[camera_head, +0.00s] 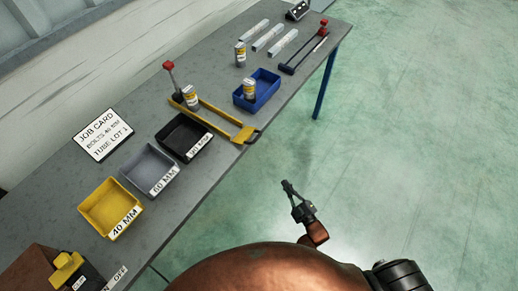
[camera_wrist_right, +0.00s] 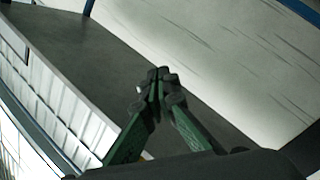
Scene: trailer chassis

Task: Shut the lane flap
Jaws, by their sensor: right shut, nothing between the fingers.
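A yellow lane (camera_head: 215,113) with two rails lies across the bench, and a can (camera_head: 190,95) stands at its far end. A yellow plate (camera_head: 243,134) with a small dark-edged tab sits at the lane's near end, by the bench's front edge; it looks like the flap, but I cannot tell how far it is open. A lever with a red knob (camera_head: 168,66) stands at the far end. My right gripper (camera_head: 287,184) is shut and empty, over the floor in front of the bench, apart from the lane. Its closed fingertips show in the wrist view (camera_wrist_right: 158,77). My left gripper is out of view.
Yellow (camera_head: 93,205), grey (camera_head: 137,168) and black (camera_head: 170,132) bins stand left of the lane. A blue tray (camera_head: 268,87) holding a can stands right of it. Another can (camera_head: 240,54), pale bars (camera_head: 268,38) and a red-handled tool (camera_head: 322,29) are farther along. The floor in front is clear.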

